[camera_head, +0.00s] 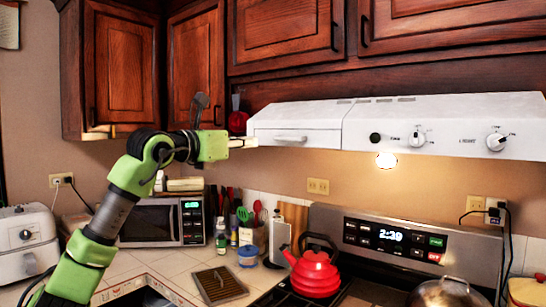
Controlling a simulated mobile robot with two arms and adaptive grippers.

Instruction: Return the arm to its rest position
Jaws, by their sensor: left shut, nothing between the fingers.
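My left arm (110,212) comes in from the lower left. It is green and grey, rises to a bent joint in front of the wall, then runs right to a green wrist section beside the range hood's left end. The dark left gripper (203,101) shows small, pointing up from that section in front of the upper cabinets. Its fingers are together and hold nothing. My right gripper is not in view.
The white range hood (300,125) is just right of the wrist, with dark wood cabinets (125,65) above. Below are a microwave (150,222), a utensil holder (253,236), a red kettle (314,273) on the stove, a pot (444,293) and a toaster (25,240). Some tiled counter is clear.

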